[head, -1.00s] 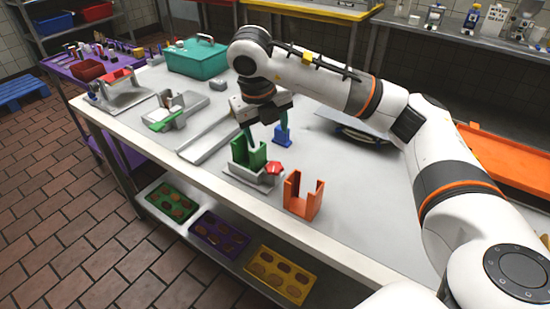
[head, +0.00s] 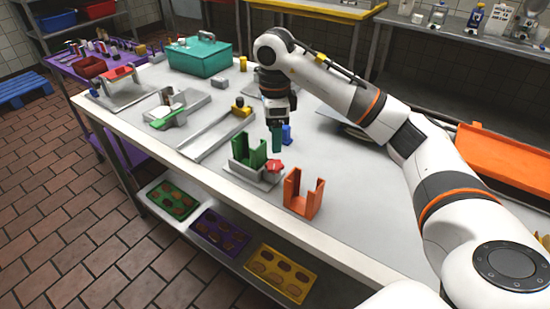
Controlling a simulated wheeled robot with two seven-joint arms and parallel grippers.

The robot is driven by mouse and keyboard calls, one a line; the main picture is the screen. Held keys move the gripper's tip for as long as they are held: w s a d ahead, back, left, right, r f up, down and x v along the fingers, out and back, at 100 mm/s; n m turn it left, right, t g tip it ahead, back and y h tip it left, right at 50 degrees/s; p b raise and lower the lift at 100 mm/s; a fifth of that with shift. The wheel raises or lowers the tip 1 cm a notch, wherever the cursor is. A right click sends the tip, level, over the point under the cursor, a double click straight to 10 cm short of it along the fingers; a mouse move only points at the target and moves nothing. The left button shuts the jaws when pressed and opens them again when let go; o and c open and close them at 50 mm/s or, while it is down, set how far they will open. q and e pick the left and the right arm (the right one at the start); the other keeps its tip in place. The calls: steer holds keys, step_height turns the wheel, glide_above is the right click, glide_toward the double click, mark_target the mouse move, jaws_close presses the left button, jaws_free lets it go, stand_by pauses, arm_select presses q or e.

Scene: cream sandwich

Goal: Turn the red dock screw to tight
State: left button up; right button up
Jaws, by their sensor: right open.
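The red dock screw (head: 274,166) is a small red knob at the right side of a grey dock (head: 255,178) on the table. A green U-shaped holder (head: 248,153) stands upright in the dock, just left of the screw. My right gripper (head: 277,140) is open and points down behind and above the screw, apart from it. Its teal fingers partly overlap in this view, and a blue piece (head: 287,134) stands beside them. My left gripper is not in view.
An orange U-shaped holder (head: 303,193) stands right of the dock. A grey rail (head: 215,135) with a black-and-yellow piece (head: 241,107) lies to the left. A teal box (head: 199,57) is at the back. The table's front edge is close to the dock.

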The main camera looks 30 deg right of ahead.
mark_target(275, 164)
step_height(275, 164, down, 8)
steer(key=shift+f+p, duration=0.2)
steer(key=shift+p, duration=0.35)
steer(key=c, duration=1)
steer(key=shift+o, duration=0.2)
steer(key=shift+m, duration=1.6)
steer(key=o, duration=1)
steer(key=shift+c, duration=0.2)
steer(key=shift+r, duration=0.1)
